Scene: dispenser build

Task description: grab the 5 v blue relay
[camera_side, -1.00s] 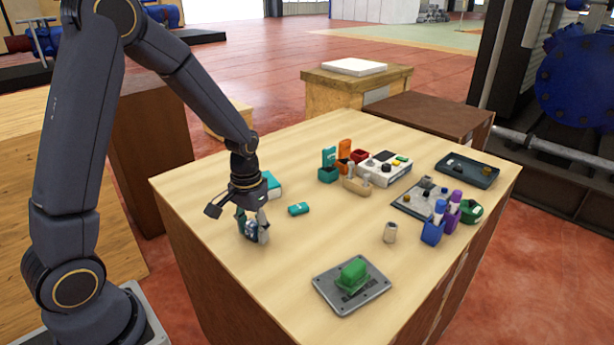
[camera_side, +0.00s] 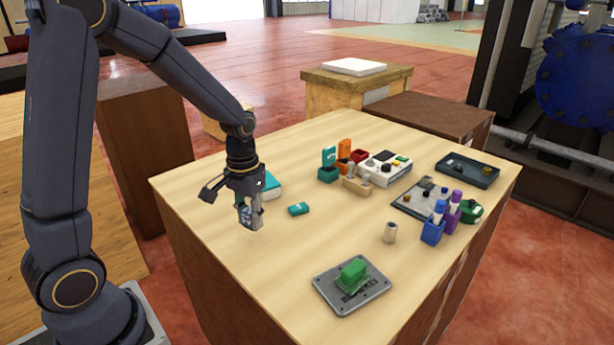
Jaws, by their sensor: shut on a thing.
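My gripper (camera_side: 250,218) is over the left part of the wooden table (camera_side: 220,262). Its fingers are shut on a small blue relay (camera_side: 244,214), which shows between them with pale marks on its face. The relay is held upright and appears raised a little above the tabletop. The marks are too small to read, and part of the relay is hidden by the fingers.
A teal block (camera_side: 299,209) lies right of my gripper, and a teal and white box (camera_side: 272,186) stands behind it. A grey plate (camera_side: 326,289) with a green part (camera_side: 352,271) lies in front. A beige cylinder (camera_side: 390,232) stands at centre right. Coloured holders and a dark tray (camera_side: 467,170) fill the far right.

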